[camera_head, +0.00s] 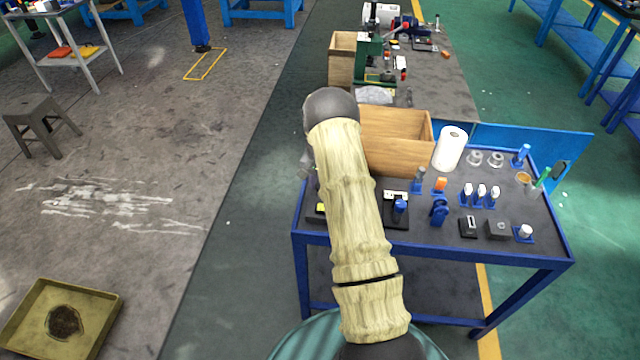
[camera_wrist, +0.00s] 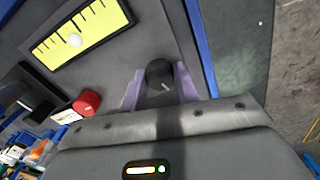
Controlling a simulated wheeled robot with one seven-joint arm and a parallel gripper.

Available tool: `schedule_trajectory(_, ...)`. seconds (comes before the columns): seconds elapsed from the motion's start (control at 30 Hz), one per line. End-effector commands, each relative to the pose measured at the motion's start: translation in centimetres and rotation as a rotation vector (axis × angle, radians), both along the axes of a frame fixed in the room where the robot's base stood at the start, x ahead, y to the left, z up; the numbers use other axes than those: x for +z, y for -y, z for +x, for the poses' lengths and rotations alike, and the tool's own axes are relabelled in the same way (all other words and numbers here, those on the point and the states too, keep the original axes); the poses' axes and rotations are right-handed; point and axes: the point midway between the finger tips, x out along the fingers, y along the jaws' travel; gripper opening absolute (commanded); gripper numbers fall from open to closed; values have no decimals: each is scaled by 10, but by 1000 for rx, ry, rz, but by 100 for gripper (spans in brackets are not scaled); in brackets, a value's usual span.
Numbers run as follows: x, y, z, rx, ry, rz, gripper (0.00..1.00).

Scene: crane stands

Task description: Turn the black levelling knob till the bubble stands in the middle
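In the wrist view, the black knob (camera_wrist: 160,75) with a pale pointer line sits between the two purple fingers of my gripper (camera_wrist: 161,82). The fingers flank it closely, and no clear gap shows on either side. The yellow level scale (camera_wrist: 107,25) with dark tick marks lies at the upper left. Its round whitish bubble (camera_wrist: 75,41) stands near the middle of the scale; any small offset is hard to judge. In the head view my arm hides the gripper and knob; only a bit of the yellow scale (camera_head: 320,207) shows beside the arm.

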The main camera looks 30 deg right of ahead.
Motion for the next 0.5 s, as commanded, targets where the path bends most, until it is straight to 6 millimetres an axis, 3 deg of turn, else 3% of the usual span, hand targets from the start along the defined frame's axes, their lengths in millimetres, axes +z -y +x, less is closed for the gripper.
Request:
schedule_trajectory(0.03,0,-2,0,2,-1,3,38)
schedule_trajectory(0.1,0,-1,0,2,-1,3,52)
schedule_trajectory(0.5,5,0,1,1,1,1,52)
